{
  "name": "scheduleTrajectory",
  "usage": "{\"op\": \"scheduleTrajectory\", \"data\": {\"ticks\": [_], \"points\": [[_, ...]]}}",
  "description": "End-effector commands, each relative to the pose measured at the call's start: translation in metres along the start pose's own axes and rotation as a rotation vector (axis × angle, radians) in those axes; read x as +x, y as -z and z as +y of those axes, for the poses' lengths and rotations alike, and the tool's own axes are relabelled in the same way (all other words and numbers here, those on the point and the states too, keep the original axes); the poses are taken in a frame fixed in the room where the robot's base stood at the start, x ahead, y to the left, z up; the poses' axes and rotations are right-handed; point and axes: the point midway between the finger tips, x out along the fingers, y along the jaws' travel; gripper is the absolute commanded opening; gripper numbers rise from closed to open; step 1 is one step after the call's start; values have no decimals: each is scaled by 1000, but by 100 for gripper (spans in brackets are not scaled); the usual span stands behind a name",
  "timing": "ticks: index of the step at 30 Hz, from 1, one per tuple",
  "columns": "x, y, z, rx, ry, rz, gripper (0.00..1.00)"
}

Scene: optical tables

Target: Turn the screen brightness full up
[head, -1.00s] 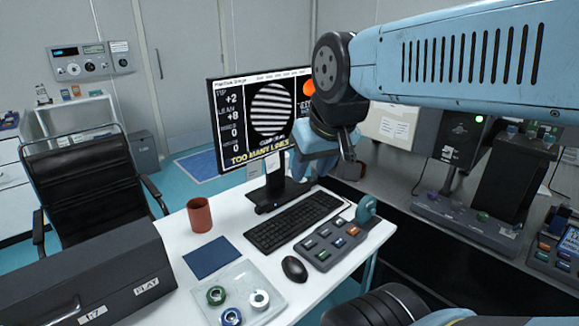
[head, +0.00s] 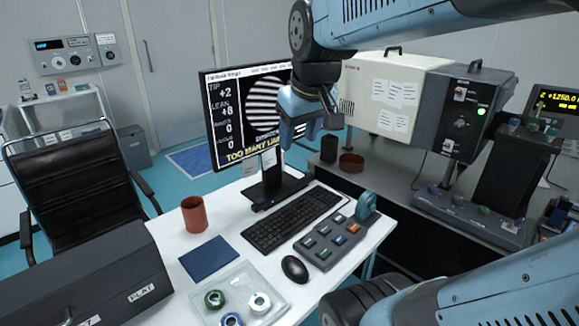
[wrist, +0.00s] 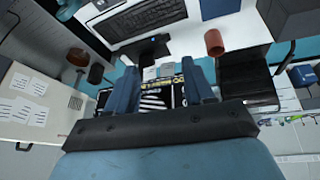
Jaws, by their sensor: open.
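The monitor (head: 207,125) stands on the white desk, its screen lit with a striped disc, numbers and the words TOO MANY LINES. My gripper (head: 308,135) is open and empty in front of the screen's right side, hiding part of it. In the wrist view my gripper's fingers (wrist: 163,75) are apart, with the lit screen (wrist: 160,100) showing between and beyond them. The monitor's dark foot (head: 277,192) stands behind the keyboard. I cannot make out which control sets the brightness.
The desk (head: 190,290) holds a keyboard (head: 292,219), mouse (head: 294,268), button box (head: 330,243) with a teal handle (head: 367,203), red mug (head: 196,214), blue mat (head: 208,258) and clear tray (head: 240,293). A dark case (head: 85,275) lies front left. A grey bench with instruments stands at right.

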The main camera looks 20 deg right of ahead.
Motion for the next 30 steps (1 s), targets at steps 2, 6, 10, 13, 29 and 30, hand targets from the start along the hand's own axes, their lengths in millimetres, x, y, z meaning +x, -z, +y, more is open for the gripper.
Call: {"op": "scheduleTrajectory", "data": {"ticks": [2,6,10,13,29,30], "points": [[9,22,9,-45,-1,-30,53],[25,58,25,-137,8,-71,53],[45,89,42,-221,27,-105,53],[63,111,58,-283,48,-128,53],[192,194,163,-577,228,-164,53],[203,197,173,-596,244,-160,53]]}}
